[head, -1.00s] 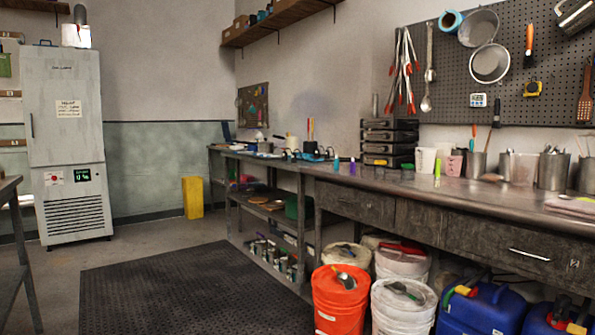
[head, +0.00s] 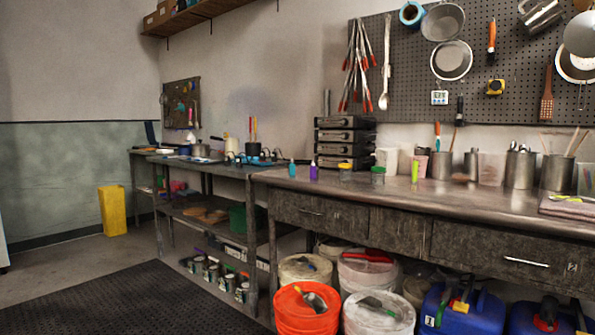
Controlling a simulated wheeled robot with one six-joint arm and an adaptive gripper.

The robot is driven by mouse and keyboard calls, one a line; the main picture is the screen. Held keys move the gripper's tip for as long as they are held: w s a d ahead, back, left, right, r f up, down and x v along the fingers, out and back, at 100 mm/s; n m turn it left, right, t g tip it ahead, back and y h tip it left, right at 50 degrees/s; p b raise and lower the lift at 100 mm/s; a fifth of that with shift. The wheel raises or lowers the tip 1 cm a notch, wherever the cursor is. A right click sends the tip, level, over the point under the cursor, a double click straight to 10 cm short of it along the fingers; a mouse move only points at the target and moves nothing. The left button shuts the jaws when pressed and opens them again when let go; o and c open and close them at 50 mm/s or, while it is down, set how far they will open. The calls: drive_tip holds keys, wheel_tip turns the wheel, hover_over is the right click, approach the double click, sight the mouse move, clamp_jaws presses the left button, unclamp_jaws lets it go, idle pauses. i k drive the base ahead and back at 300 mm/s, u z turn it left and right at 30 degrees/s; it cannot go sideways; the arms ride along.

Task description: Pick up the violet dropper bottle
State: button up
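The violet dropper bottle (head: 313,171) stands upright on the workbench (head: 400,192), near its left end. A teal dropper bottle (head: 292,168) stands just left of it, with a small gap between them. To its right are small jars, one with a yellow lid (head: 345,171) and one with a green lid (head: 378,175). My gripper is not in the head view.
Stacked dark trays (head: 345,137) stand behind the bottles. An orange bucket (head: 307,309), white buckets (head: 378,315) and blue jugs (head: 463,310) sit under and before the bench. The dark floor mat (head: 130,300) is clear. A yellow bin (head: 113,211) stands at the left.

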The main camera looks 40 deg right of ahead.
sight(314, 169)
drive_tip(key=z, duration=0.4)
drive_tip(key=i, duration=1.15)
drive_tip(key=z, duration=0.85)
